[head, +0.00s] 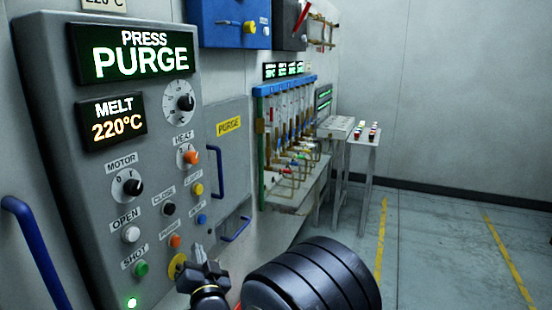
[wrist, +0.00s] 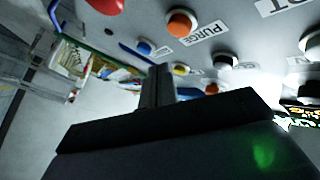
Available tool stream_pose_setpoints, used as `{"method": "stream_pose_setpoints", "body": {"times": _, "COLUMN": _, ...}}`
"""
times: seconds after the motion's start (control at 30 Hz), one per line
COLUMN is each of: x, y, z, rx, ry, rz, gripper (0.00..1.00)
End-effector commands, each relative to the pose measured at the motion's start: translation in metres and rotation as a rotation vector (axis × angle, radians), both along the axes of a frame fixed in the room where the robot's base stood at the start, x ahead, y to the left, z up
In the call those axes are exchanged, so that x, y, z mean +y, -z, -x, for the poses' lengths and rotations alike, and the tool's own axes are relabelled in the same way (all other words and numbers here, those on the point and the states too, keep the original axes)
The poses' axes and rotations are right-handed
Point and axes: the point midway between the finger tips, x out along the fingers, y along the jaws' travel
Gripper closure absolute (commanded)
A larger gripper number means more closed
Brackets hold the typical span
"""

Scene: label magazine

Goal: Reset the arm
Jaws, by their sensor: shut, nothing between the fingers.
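My gripper (head: 198,250) is at the bottom of the head view, in front of the lower right part of a grey control panel (head: 70,190). Its fingers are together and empty. In the wrist view the closed fingers (wrist: 158,82) point up toward the panel buttons, apart from the orange PURGE button (wrist: 182,23). My dark arm links fill the lower middle of the head view. The panel displays read "PRESS PURGE" (head: 140,52) and "MELT 220°C" (head: 112,121).
The panel carries knobs and coloured buttons, with a green light (head: 132,302) lit low down. A blue handle (head: 216,172) sticks out at its right. A rack (head: 288,90) of label channels and a small table (head: 362,138) stand beyond. The floor at right is clear.

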Motion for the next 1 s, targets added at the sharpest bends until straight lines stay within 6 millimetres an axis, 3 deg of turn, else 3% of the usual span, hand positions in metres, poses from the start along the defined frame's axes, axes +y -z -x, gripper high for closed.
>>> {"method": "stream_pose_setpoints", "body": {"times": 0.13, "x": -0.001, "y": -0.004, "z": 0.001, "rx": 0.003, "ry": -0.001, "rz": 0.001, "gripper": 1.00}}
{"method": "stream_pose_setpoints", "body": {"times": 0.4, "x": -0.036, "y": 0.002, "z": 0.014, "rx": -0.001, "ry": 0.001, "rz": -0.003, "gripper": 1.00}}
{"method": "stream_pose_setpoints", "body": {"times": 0.6, "x": -0.050, "y": 0.001, "z": 0.021, "rx": 0.000, "ry": 0.000, "rz": -0.001, "gripper": 1.00}}
{"method": "stream_pose_setpoints", "body": {"times": 1.0, "x": -0.054, "y": 0.000, "z": 0.023, "rx": 0.000, "ry": -0.001, "rz": -0.001, "gripper": 1.00}}
